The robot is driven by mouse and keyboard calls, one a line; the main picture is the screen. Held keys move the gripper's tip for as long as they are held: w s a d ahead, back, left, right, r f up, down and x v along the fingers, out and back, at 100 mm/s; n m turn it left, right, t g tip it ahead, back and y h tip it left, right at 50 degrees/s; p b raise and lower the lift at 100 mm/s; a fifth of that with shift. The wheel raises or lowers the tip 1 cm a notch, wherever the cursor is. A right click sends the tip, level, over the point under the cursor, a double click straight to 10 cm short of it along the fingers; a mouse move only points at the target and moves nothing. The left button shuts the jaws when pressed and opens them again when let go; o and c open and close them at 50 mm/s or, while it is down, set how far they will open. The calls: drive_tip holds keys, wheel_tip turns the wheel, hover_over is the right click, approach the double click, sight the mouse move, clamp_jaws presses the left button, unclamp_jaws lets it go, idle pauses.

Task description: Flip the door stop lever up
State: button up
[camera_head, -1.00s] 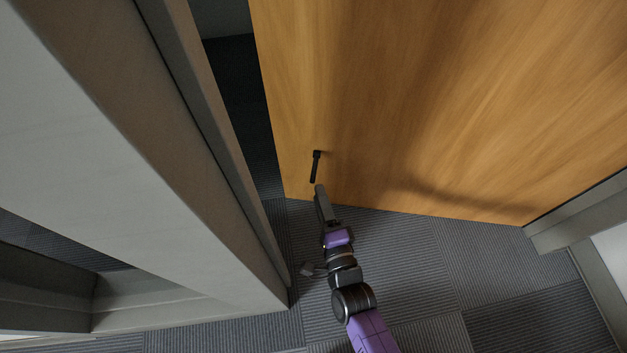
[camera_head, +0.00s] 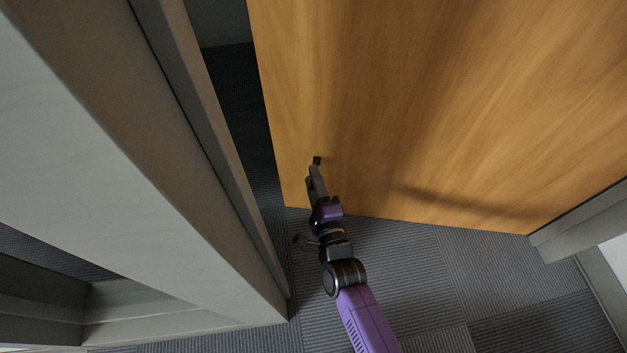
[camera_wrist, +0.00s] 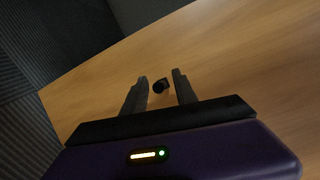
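The door stop lever (camera_head: 317,160) is a small black piece near the bottom of the wooden door (camera_head: 400,100), close to its left edge. In the head view only its top end shows; my gripper (camera_head: 312,170) covers the rest. The fingers are apart, with a visible gap on each side of the lever. I cannot tell how far the lever reaches down between the fingers.
A grey door frame (camera_head: 215,150) stands to the left, with a dark gap between it and the door. Grey striped carpet (camera_head: 400,270) lies below and is clear. Another frame post (camera_head: 590,235) is at the right.

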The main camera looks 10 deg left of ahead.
drive_tip(key=shift+c, duration=0.2)
clamp_jaws()
idle(1.2)
